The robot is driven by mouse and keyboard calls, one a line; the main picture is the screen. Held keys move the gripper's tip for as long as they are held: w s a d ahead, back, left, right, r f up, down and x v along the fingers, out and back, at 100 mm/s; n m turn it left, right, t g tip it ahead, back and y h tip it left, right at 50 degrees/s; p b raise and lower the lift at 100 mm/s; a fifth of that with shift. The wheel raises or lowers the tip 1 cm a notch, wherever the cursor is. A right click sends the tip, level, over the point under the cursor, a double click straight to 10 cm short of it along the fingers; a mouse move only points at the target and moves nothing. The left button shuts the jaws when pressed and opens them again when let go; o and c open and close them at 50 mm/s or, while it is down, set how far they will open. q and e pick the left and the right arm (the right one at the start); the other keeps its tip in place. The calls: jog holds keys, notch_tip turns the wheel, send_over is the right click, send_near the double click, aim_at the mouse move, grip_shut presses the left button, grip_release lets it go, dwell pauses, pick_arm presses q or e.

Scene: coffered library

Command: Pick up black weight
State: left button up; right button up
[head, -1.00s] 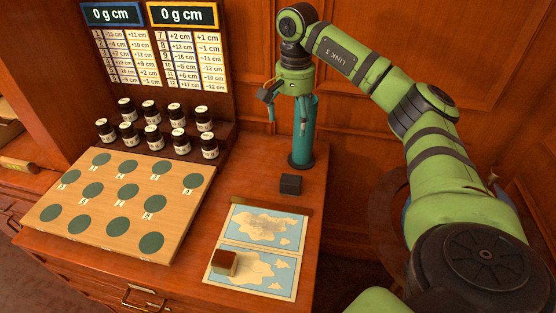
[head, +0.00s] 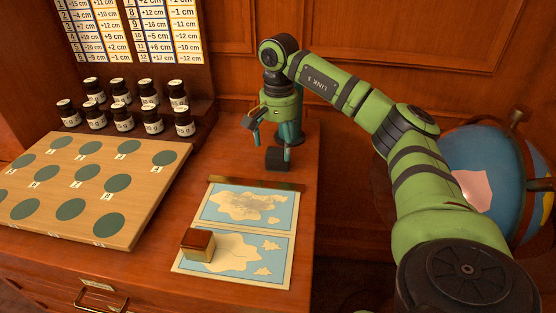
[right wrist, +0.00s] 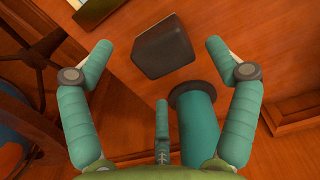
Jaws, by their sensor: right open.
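The black weight (head: 278,159) is a small dark block on the wooden desk, just behind the maps. My right gripper (head: 268,134) is open and empty, pointing down above it. In the right wrist view the weight (right wrist: 163,47) shows between the spread fingertips of the gripper (right wrist: 158,48), with no contact visible. A teal cylinder (right wrist: 195,122) stands close beside the weight. In the head view the gripper partly hides the cylinder (head: 292,132). My left gripper is not in view.
A wooden board with green discs (head: 140,205) lies at the left, with several labelled black jars (head: 150,120) behind it. Two maps (head: 240,205) lie in front of the weight, with a brown-topped box (head: 198,245) on one. A globe (head: 490,175) stands at the right.

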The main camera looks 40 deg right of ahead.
aim_at(278, 151)
jog(key=f, duration=0.5)
jog(key=shift+w+d+f, duration=0.1)
jog(key=shift+w+f, duration=0.1)
jog(key=shift+f, duration=0.1)
jog(key=shift+r, duration=0.1)
grip_shut()
